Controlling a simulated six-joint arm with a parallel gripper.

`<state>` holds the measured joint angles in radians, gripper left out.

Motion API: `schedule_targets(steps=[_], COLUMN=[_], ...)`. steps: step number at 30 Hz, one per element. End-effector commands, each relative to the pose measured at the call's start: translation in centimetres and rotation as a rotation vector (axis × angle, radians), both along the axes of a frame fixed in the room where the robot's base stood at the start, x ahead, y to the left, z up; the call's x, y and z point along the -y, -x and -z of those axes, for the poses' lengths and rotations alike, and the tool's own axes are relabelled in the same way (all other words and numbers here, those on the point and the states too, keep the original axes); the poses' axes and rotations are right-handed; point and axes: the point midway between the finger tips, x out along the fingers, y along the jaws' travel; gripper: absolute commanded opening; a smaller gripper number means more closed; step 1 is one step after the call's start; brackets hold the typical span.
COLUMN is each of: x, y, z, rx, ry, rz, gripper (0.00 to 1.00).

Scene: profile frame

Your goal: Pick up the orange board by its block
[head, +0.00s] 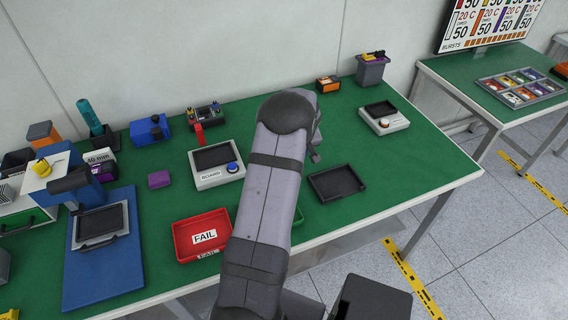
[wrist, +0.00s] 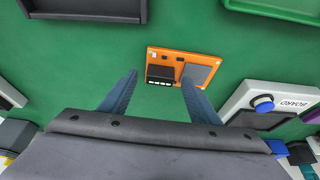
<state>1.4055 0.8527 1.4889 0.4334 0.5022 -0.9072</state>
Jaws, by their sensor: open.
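The orange board (wrist: 207,58) lies flat on the green table in the wrist view, just beyond my fingertips. It carries a black block (wrist: 160,74) on its left part and a grey square plate on its right part. My gripper (wrist: 159,76) is open and empty, its two fingers pointing at the board. In the picture the block falls between the fingertips, nearer the left one; I cannot tell the height gap. In the head view my arm hides the board, and the fingers are not clearly visible.
A fixture labelled BOARD (head: 215,165) with a blue button stands left of my arm. A red FAIL tray (head: 190,254) is in front of it. An empty black tray (head: 337,183) lies right of my arm. Green table (head: 420,155) is bare further right.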

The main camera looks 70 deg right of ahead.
Motion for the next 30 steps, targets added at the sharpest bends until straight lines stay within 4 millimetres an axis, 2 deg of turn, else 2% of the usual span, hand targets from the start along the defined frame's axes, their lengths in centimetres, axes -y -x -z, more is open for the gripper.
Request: schedule_targets(steps=[8,14,24,30], x=[0.1,0.1,0.1,0.2], y=[-0.1,-0.1,-0.1,-0.1], z=[0.2,0.2,-0.1,-2.0], rx=[0.000,0.001,0.001,0.001], ry=[0.002,0.001,0.002,0.004], rz=[-0.001,0.000,0.000,0.000], gripper=[0.56,0.11,0.09,0.09])
